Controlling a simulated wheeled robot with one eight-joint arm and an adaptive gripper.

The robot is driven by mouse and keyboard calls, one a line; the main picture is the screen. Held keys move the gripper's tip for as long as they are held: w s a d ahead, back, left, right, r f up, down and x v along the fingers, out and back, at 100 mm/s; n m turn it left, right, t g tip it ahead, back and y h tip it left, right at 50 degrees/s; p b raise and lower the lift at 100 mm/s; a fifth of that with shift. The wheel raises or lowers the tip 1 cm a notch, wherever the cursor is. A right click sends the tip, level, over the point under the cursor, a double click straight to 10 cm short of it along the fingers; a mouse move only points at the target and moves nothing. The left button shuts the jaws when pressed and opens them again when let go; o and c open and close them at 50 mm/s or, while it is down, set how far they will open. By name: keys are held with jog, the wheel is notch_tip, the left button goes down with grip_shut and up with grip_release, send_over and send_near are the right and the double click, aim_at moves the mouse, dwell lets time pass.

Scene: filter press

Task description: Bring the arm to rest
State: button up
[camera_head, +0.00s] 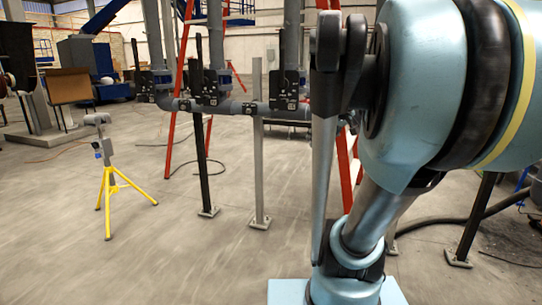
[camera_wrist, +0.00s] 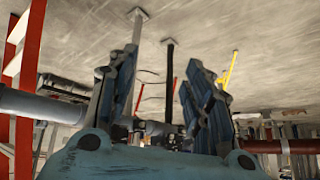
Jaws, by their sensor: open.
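My gripper (camera_wrist: 160,68) shows in the wrist view, with its two blue-and-black fingers standing apart and nothing between them. The wrist picture is upside down, with the floor at the top. The gripper does not show clearly in the head view. There my arm, pale blue with dark joints, fills the right side and hides what lies behind it.
Grey pipes (camera_head: 236,107) with black valves (camera_head: 211,92) run across the middle on floor posts. A red ladder (camera_head: 180,75) stands behind. A yellow tripod (camera_head: 110,183) stands at left. A dark hose (camera_head: 470,218) lies at right. The left foreground floor is clear.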

jog(key=s+d+f+m+g+h, duration=0.1)
jog(key=s+f+m+g+h, duration=0.2)
jog(key=s+f, duration=1.6)
notch_tip(320, 180, down, 3)
jog(key=shift+d+r+m+g+h, duration=0.15)
jog(key=shift+d+m+g+h, duration=0.2)
jog(key=shift+m+g, duration=0.2)
jog(key=shift+w+f, duration=0.2)
jog(key=shift+w, duration=0.15)
